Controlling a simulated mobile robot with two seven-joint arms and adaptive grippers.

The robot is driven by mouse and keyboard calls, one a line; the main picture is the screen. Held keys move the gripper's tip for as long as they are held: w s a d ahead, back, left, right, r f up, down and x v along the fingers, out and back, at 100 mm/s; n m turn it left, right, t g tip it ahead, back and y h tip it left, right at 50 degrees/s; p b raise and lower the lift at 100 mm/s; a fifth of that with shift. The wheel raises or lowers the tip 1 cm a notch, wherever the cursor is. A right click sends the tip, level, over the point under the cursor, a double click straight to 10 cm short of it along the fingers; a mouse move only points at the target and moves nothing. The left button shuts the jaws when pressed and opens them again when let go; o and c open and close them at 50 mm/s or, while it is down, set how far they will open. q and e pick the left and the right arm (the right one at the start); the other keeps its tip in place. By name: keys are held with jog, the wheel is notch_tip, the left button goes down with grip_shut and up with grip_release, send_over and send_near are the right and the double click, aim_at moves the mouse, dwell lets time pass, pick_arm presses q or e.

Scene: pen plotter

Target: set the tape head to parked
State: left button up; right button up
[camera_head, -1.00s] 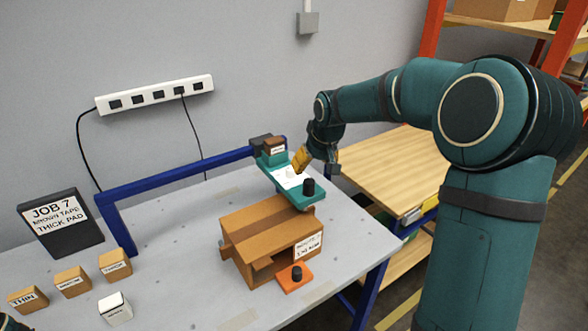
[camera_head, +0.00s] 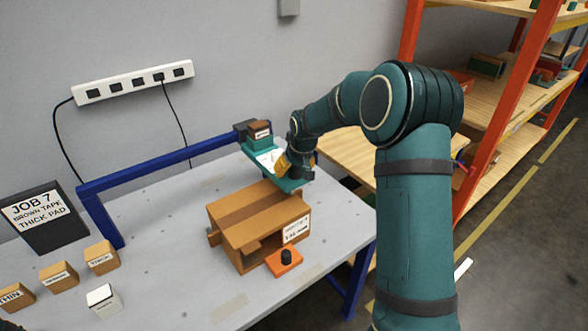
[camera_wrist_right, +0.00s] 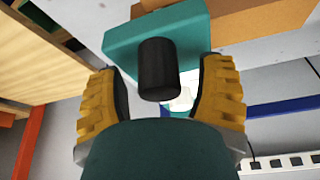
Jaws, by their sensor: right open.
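In the right wrist view, the knob stands between the two yellow fingers of my right gripper (camera_wrist_right: 163,72), which are open with a gap on either side. The knob's contact with the fingers does not show. My left gripper is not in view.
The cardboard box (camera_head: 240,222) stands on the grey table (camera_head: 165,225), with an orange plate and black knob (camera_head: 286,258) in front. Small labelled blocks (camera_head: 101,257) and the JOB 7 sign (camera_head: 42,220) stand at left. A power strip (camera_head: 133,83) hangs on the wall.

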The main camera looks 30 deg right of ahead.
jog(key=shift+w+f, duration=0.1)
jog(key=shift+f, duration=0.1)
grip_shut()
dwell(0.3)
